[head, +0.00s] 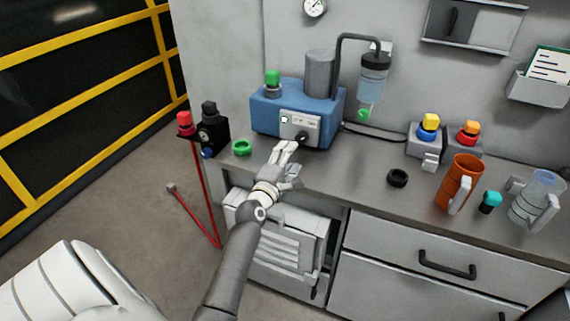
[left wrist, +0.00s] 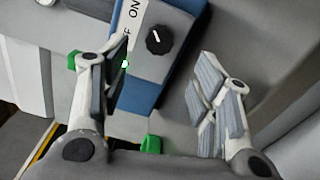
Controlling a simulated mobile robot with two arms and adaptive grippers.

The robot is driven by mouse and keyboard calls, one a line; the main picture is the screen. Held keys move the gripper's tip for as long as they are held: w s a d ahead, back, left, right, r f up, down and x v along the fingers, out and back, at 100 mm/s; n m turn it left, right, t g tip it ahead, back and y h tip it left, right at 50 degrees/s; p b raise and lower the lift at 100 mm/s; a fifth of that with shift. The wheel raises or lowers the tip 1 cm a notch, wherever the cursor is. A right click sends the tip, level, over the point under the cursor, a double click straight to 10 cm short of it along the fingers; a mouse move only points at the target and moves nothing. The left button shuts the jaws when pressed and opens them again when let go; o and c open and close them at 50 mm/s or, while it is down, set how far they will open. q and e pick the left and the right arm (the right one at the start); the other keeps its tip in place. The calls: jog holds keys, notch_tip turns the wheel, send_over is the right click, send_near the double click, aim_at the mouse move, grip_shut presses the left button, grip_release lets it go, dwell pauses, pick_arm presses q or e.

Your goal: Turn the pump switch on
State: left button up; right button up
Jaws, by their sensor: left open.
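The blue pump unit (head: 270,112) stands at the back of the grey bench, with a grey cylinder on top. On its front is a white plate (head: 292,122) with lettering. The black rotary switch (head: 302,138) sits on this plate. In the left wrist view the switch knob (left wrist: 159,40) has a short white mark; "ON" and part of "OFF" show beside it. I cannot tell which setting the mark means. My left gripper (head: 288,158) is open in front of the switch, apart from it. In the left wrist view its fingers (left wrist: 163,78) are empty. My right gripper is not in view.
A green ring (head: 242,147) and a black valve block (head: 211,132) lie left of the pump. A black ring (head: 397,178), an orange cup (head: 459,182) and a clear jug (head: 536,196) stand right. A clear bottle (head: 374,75) hangs beside the pump.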

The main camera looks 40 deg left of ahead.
pick_arm(q)
jog(key=v, duration=0.2)
jog(key=shift+s+d, duration=0.1)
jog(key=shift+s, duration=0.25)
dwell(0.4)
